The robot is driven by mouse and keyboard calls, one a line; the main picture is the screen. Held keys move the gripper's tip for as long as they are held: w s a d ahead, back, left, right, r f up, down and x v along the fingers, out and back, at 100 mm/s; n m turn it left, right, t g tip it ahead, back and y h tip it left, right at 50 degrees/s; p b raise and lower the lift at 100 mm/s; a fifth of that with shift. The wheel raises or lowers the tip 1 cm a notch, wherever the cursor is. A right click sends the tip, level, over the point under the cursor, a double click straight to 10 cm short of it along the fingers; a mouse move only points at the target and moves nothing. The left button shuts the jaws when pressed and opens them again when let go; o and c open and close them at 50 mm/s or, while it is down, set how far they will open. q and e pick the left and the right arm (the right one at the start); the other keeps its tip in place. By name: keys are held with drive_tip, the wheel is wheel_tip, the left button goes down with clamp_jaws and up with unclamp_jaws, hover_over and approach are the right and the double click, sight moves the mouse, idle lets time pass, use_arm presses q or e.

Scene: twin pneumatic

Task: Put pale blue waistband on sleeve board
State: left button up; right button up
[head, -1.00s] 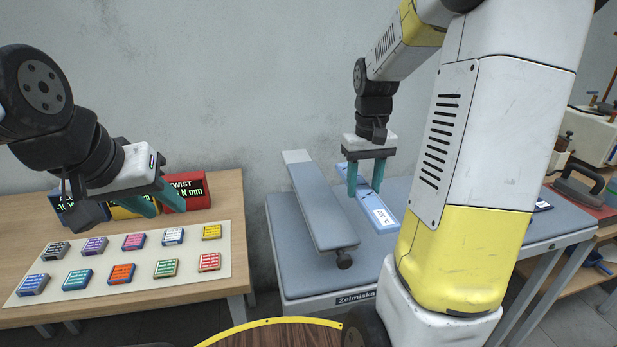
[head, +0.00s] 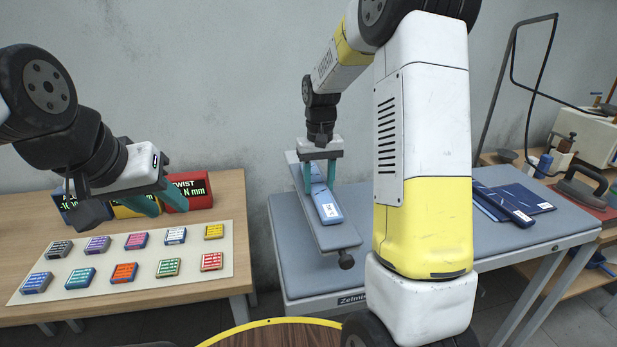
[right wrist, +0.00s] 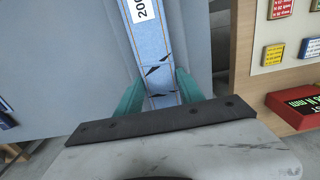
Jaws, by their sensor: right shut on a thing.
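The pale blue waistband (head: 329,210) is a flat strip with a white label. My right gripper (head: 319,186) is shut on it, a teal finger at each long edge. The waistband is lined up lengthwise over the padded sleeve board (head: 338,238); I cannot tell whether it touches the pad. In the right wrist view the waistband (right wrist: 152,45) runs up from between the fingers, with its label at the top and dark marks near the grip. My left gripper (head: 160,205) hangs at the left above the wooden table, open and empty.
The blue-grey ironing table (head: 290,265) lies under the board. Dark blue folded garments (head: 515,200) lie on its right part, behind my right arm. An iron (head: 580,190) stands further right. Several coloured boxes sit on a pale mat (head: 195,285) at left.

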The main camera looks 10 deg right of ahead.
sight(319, 187)
drive_tip(key=shift+f, duration=0.25)
drive_tip(key=o, duration=1.4)
drive_tip(key=shift+r, duration=0.15)
wheel_tip(319, 187, up, 12)
drive_tip(key=shift+s+a+r+t+y, duration=0.4)
drive_tip(key=shift+s+t, duration=0.65)
drive_tip(key=shift+s, duration=3)
drive_tip(key=shift+s+a+r+t+y, duration=0.45)
drive_tip(key=shift+s+t, duration=0.55)
drive_tip(key=shift+s, duration=3.05)
drive_tip(key=shift+s+a+r+t+y, duration=0.4)
drive_tip(key=shift+s+t, duration=0.65)
drive_tip(key=shift+s, duration=3)
drive_tip(key=shift+d+r, duration=0.1)
drive_tip(key=shift+d, duration=0.05)
